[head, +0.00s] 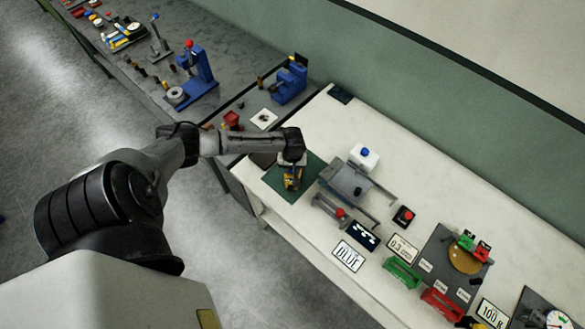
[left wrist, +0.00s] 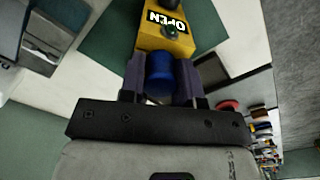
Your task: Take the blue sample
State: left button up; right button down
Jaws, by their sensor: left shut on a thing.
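In the left wrist view, the blue sample (left wrist: 160,76) is a short blue cylinder between the two dark fingers of my left gripper (left wrist: 160,82). The fingers are shut on it. A yellow block (left wrist: 165,38) with an "OPEN" label is right beyond the sample; I cannot tell whether they touch. In the head view, my left gripper (head: 292,176) points down over the green mat (head: 315,167), at the yellow block (head: 291,183). The blue sample is hidden there by the gripper. My right gripper is not in view.
Right of the mat on the white bench (head: 440,190) stand a grey device (head: 347,180), a white bottle with a blue cap (head: 363,158) and a red button (head: 404,216). A blue fixture (head: 290,82) stands behind.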

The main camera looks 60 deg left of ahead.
pick_arm(q)
jog(key=shift+c, duration=0.6)
